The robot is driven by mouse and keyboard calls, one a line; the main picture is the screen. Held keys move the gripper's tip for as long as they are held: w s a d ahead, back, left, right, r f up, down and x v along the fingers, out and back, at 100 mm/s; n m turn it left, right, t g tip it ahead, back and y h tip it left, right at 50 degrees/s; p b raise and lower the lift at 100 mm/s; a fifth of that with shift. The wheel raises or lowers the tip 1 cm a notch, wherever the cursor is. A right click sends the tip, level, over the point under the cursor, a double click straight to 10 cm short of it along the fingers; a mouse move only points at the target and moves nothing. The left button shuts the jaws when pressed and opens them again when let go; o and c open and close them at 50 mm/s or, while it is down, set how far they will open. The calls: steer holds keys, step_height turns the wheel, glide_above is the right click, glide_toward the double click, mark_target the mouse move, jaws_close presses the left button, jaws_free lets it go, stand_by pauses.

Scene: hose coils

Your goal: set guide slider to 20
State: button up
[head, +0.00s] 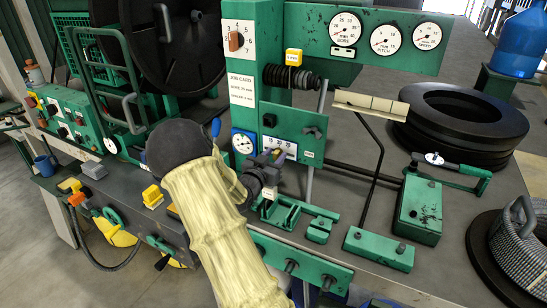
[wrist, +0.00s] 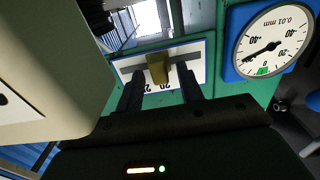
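The guide slider is a brass-coloured knob (wrist: 158,68) on a dark bar, over a white scale plate (wrist: 203,72) on a green housing. In the wrist view the scale's numbers are upside down; a 20 shows near the knob, and the neighbouring figure is partly hidden. The exact setting cannot be read. The scale plate also shows in the head view (head: 288,147), small, with the knob hard to make out. My gripper (wrist: 161,76) is open, one dark finger on each side of the knob, with gaps visible. In the head view my gripper (head: 272,158) is at the plate's lower left.
A blue-framed dial gauge (wrist: 268,48) sits beside the plate, also in the head view (head: 243,143). Green blocks (head: 290,212) lie below my gripper. A bent-rod stand (head: 377,250) and black hose coils (head: 460,120) are to the right.

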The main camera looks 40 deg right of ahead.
steer(key=b+v, duration=0.5)
steer(key=v, duration=1.2)
steer(key=shift+a, duration=0.25)
steer(key=shift+s+f, duration=0.1)
steer(key=w+a+f+n+t+y, duration=0.25)
steer(key=a+f+n+y, duration=0.5)
steer(key=a+y, duration=0.45)
steer(key=s+a+f+n+g+y, duration=0.1)
steer(key=s+a+n+g+y, duration=0.1)
steer(key=s, duration=0.4)
steer(key=s+a+f+n+g+y, duration=0.1)
steer(key=s+a+n+g+y, duration=0.1)
steer(key=s+a+n+g, duration=0.2)
steer(key=s, duration=0.3)
steer(key=shift+s+a+g+y, duration=0.25)
steer(key=shift+a+g+y, duration=0.05)
steer(key=shift+a+g, duration=0.05)
